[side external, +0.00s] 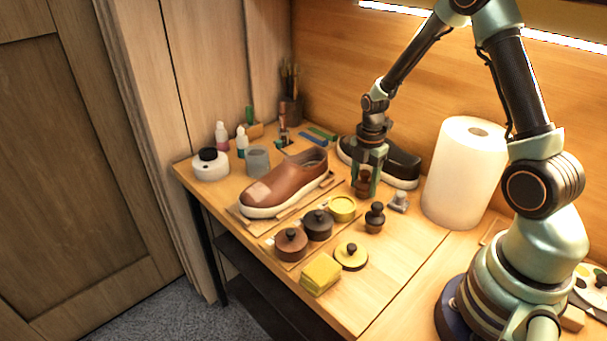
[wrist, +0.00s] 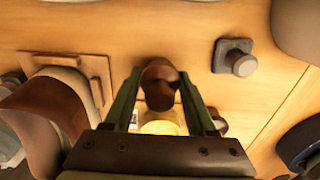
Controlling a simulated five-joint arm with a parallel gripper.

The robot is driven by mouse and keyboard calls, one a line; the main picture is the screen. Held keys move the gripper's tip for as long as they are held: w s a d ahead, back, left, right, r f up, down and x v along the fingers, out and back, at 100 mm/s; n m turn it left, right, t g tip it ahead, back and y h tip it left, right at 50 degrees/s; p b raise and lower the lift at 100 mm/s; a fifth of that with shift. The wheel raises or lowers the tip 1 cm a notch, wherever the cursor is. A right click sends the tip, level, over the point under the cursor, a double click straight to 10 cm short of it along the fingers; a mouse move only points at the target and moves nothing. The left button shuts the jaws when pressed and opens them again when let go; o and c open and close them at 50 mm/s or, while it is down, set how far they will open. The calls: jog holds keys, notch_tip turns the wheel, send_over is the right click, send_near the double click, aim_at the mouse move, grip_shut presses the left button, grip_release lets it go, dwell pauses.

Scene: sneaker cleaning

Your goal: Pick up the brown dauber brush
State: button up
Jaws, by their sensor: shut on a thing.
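The brown dauber brush (side external: 362,185) is between the fingers of my gripper (side external: 366,178), just right of the brown slip-on shoe (side external: 285,182). In the wrist view the brush (wrist: 160,86) shows as a rounded brown knob between the two green fingers of my gripper (wrist: 160,84). The gripper is shut on it. I cannot tell whether the brush's base is clear of the table. A similar dark dauber brush (side external: 375,217) stands upright on the table, in front of the gripper.
A dark shoe (side external: 398,163) lies behind my gripper, and a paper towel roll (side external: 463,175) stands to the right. Round tins, including an open yellow one (side external: 342,208), and a yellow sponge (side external: 320,273) are in front. The table's front right (side external: 400,265) is clear.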

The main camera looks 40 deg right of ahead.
aim_at(365, 172)
notch_tip(365, 172, up, 10)
dwell(0.5)
jog(key=o, duration=0.7)
jog(key=c, duration=0.5)
jog(key=a, duration=0.9)
jog(key=shift+c, duration=0.2)
jog(key=shift+s+a+f, duration=0.1)
jog(key=shift+s+f, duration=0.05)
jog(key=shift+f, duration=0.85)
jog(key=shift+s+a+f, duration=0.1)
jog(key=shift+s+f, duration=0.1)
jog(key=shift+f, duration=0.85)
jog(key=shift+s+f, duration=0.15)
jog(key=shift+f, duration=0.85)
